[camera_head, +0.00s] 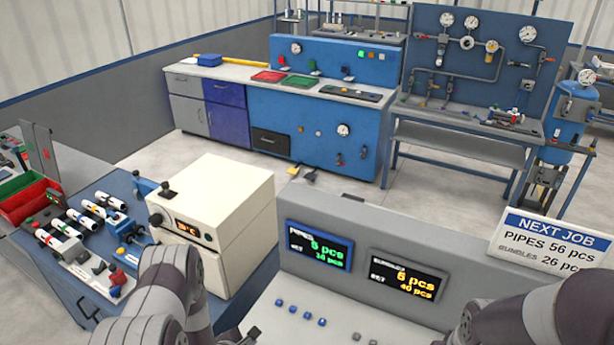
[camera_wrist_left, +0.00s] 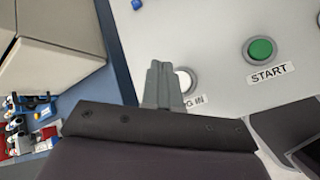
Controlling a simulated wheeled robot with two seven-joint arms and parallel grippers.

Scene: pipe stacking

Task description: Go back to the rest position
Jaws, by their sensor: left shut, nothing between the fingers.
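My left gripper (camera_wrist_left: 162,85) is shut and empty in the left wrist view, its grey fingers side by side above the light console panel (camera_wrist_left: 200,35). The fingers partly cover a white round button (camera_wrist_left: 184,79) with a label ending in "G IN". I cannot tell whether they touch it. A green START button (camera_wrist_left: 260,49) lies to the right. In the head view my left arm is bent at the bottom, left of centre. My right arm shows at the bottom right; its gripper is out of view.
The console's upright face (camera_head: 365,262) carries two displays. A cream oven-like box (camera_head: 222,205) stands close beside my left arm, with a rack of pipes (camera_head: 88,222) and a red bin (camera_head: 35,200) further left. Blue workbenches (camera_head: 310,115) stand at the back beyond open floor.

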